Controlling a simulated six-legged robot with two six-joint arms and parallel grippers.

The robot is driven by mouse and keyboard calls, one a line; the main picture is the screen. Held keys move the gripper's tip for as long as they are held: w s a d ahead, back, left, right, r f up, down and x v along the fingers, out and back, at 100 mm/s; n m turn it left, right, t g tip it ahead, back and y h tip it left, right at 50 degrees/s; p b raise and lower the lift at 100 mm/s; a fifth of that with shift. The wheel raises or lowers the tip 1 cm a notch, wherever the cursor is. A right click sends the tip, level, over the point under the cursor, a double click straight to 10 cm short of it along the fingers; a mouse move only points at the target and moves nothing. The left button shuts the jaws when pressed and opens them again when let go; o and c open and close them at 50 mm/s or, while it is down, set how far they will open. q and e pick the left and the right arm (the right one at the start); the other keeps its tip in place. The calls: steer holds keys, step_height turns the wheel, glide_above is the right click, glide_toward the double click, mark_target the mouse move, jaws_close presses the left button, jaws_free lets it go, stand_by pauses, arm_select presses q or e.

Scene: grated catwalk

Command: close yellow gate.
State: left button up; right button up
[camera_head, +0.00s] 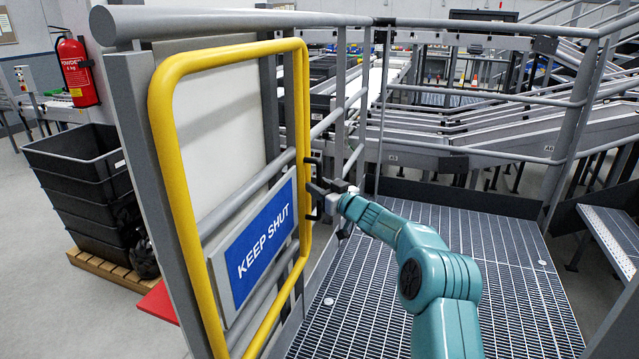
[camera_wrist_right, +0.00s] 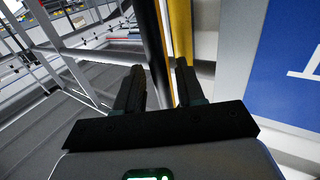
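The yellow gate (camera_head: 304,110) is a tubular frame at the left of the head view, beside the grated floor. It bears a blue KEEP SHUT sign (camera_head: 262,240), part of which shows in the right wrist view. A black upright handle (camera_head: 313,161) sits on its right-hand bar. My right gripper (camera_head: 322,189) is at this handle. In the right wrist view, the open fingers (camera_wrist_right: 158,85) stand either side of the dark handle (camera_wrist_right: 153,40), with a gap on the right. The yellow bar (camera_wrist_right: 181,30) is just behind. My left gripper is out of view.
Grey railings (camera_head: 450,148) border the grated catwalk floor (camera_head: 440,270), which is clear. Conveyors lie behind; a step (camera_head: 612,232) is at right.

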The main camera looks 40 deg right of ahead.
steer(key=shift+w+a, duration=0.15)
steer(key=shift+w, duration=0.05)
steer(key=shift+c, duration=1.2)
jaws_close()
steer(key=shift+s, duration=0.1)
